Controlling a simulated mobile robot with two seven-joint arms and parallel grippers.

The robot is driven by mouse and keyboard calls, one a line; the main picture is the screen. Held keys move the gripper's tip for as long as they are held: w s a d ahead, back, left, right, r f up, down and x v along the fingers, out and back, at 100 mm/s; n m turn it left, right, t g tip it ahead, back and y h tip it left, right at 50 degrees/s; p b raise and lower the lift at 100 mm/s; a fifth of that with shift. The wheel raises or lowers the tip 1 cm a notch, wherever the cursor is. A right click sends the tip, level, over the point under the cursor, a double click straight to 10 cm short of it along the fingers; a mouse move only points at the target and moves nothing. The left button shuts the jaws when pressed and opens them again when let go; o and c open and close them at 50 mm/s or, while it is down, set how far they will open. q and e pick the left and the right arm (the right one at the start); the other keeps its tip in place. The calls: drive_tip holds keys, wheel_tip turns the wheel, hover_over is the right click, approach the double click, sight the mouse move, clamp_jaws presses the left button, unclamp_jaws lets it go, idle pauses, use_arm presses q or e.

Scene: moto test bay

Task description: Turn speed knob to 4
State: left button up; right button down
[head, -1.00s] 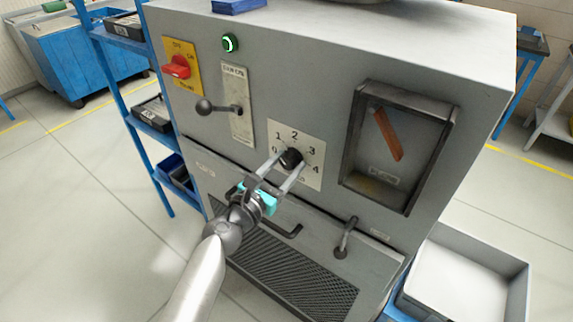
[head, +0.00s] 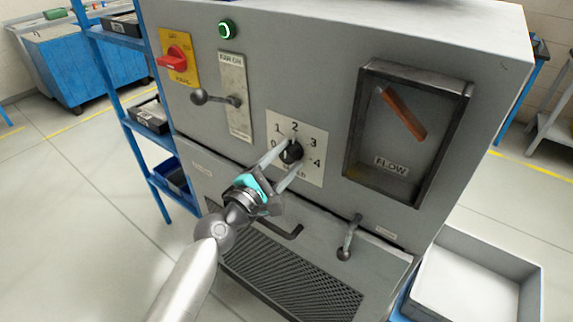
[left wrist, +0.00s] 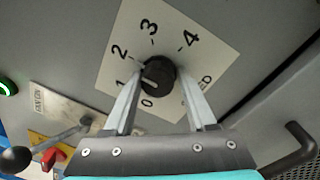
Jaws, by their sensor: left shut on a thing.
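The black speed knob (head: 291,153) sits on a pale dial plate (head: 313,173) on the front of the grey machine, with numbers 0 to 4 around it. My left gripper (head: 293,156) reaches it from the lower left, with one finger on each side of the knob, shut on it. In the left wrist view the knob (left wrist: 158,72) lies between the two fingertips (left wrist: 158,77). A pale mark on the knob's face seems to lie toward the 0 and 1 side, but it is small. My right gripper is not in view.
Left of the dial are a lever (head: 215,98) and a red switch (head: 172,60) on a yellow plate. A flow window (head: 392,165) is to the right. A handle (head: 349,238) sticks out below. A blue shelf rack (head: 110,95) stands at left, a pale bin (head: 478,275) at lower right.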

use_arm(q)
drive_tip(key=m, duration=0.2)
drive_tip(key=m+b, duration=0.1)
drive_tip(key=m, duration=0.1)
drive_tip(key=m+b, duration=0.1)
drive_tip(key=m, duration=0.1)
drive_tip(key=shift+w+a+r, duration=0.15)
drive_tip(key=shift+r, duration=0.1)
drive_tip(key=m+h+b, duration=0.1)
drive_tip(key=m, duration=0.3)
drive_tip(key=shift+m, duration=0.4)
drive_tip(key=m, duration=0.4)
drive_tip(key=shift+r+m+g+b, duration=0.1)
drive_tip(key=shift+m+g+b, duration=0.2)
drive_tip(key=shift+m+b, duration=0.1)
drive_tip(key=m, duration=0.5)
drive_tip(key=shift+p, duration=0.4)
drive_tip(key=shift+m+g+h, duration=0.3)
drive_tip(key=shift+m, duration=0.1)
drive_tip(key=o, duration=1.3)
drive_tip(key=shift+c, duration=0.2)
drive_tip(key=shift+f, duration=0.25)
